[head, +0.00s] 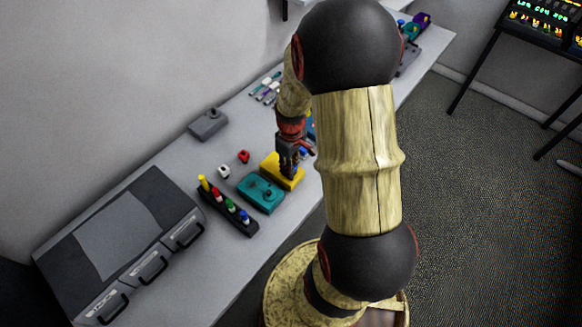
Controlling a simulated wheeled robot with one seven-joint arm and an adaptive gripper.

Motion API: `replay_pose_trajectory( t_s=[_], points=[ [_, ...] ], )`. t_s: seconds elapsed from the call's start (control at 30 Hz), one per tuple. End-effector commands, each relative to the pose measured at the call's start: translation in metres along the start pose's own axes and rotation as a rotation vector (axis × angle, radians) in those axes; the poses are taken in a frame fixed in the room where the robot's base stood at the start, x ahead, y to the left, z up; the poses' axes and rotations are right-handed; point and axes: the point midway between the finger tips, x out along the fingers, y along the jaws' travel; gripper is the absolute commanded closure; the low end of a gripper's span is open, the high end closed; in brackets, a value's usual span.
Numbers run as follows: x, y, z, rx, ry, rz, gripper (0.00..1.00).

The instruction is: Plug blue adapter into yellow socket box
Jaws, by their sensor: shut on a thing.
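The yellow socket box (296,184) sits on the grey table, to the right of the teal box. My gripper (289,172) points down over it, its dark fingers hiding much of the box top. A small blue patch (304,152) shows at the right side of the fingers and looks like part of the blue adapter. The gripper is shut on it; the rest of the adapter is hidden. I cannot tell whether the adapter touches or sits in the socket.
A teal box (261,195) stands close by. A black rack (235,218) holds several coloured pieces. White (224,171) and red (244,156) adapters lie loose. A grey box (208,124) stands behind. A blue box (312,127) is partly hidden by my arm. A large case (125,235) fills the left end.

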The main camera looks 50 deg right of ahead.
Motion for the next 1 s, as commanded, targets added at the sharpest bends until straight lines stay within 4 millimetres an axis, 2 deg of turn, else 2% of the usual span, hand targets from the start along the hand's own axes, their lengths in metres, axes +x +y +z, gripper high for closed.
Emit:
replay_pose_trajectory(
  t_s=[0.97,1.0],
  points=[
    [0.0097,-0.0005,0.0006,0.0,-0.001,-0.001,1.0],
    [0.0098,-0.0006,0.0007,0.0,-0.002,-0.001,0.78]
  ],
)
